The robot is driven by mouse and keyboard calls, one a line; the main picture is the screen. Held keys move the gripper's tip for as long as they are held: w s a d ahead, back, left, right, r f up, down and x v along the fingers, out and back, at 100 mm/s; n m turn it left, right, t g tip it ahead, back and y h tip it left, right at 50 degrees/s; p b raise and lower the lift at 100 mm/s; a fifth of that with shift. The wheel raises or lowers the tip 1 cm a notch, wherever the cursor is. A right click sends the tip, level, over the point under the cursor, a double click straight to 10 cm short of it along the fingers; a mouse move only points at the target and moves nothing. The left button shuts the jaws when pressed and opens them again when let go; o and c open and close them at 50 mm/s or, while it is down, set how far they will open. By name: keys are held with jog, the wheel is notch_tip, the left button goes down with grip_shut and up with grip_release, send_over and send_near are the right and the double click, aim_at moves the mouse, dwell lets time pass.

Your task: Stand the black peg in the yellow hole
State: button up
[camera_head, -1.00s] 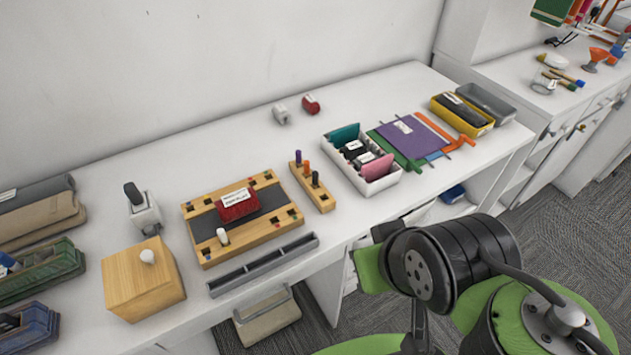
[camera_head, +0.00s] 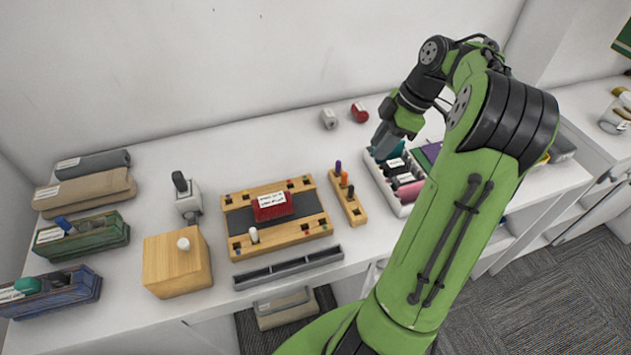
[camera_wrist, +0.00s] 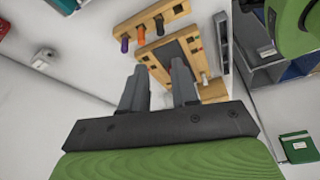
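The black peg (camera_head: 350,189) stands in a small wooden rack (camera_head: 356,214) beside an orange peg and a purple peg. It also shows in the wrist view (camera_wrist: 159,22). A wooden board (camera_head: 240,247) with holes and small coloured marks lies left of the rack. A white peg (camera_head: 253,235) stands in its front left part. The marks are too small to tell which hole is yellow. My gripper (camera_head: 385,143) is above the table, behind and right of the rack. The wrist view shows its fingers (camera_wrist: 160,88) apart with nothing between them.
A red block (camera_head: 272,206) sits mid-board. A grey trough (camera_head: 288,267) lies in front, a wooden block (camera_head: 178,265) to the left. A white bin (camera_head: 403,209) stands right of the rack. A red item (camera_head: 360,113) and a white item (camera_head: 329,119) lie near the wall.

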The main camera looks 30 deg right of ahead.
jog(key=b, duration=0.4)
send_over(353, 186)
jog(key=d, duration=0.2)
jog(key=f, duration=0.9)
jog(key=shift+s+a+f, duration=0.1)
jog(key=shift+s, duration=0.3)
jog(key=b+x, duration=0.1)
jog(key=x, duration=0.5)
jog(key=shift+a, duration=0.1)
jog(key=shift+s, duration=0.1)
grip_shut()
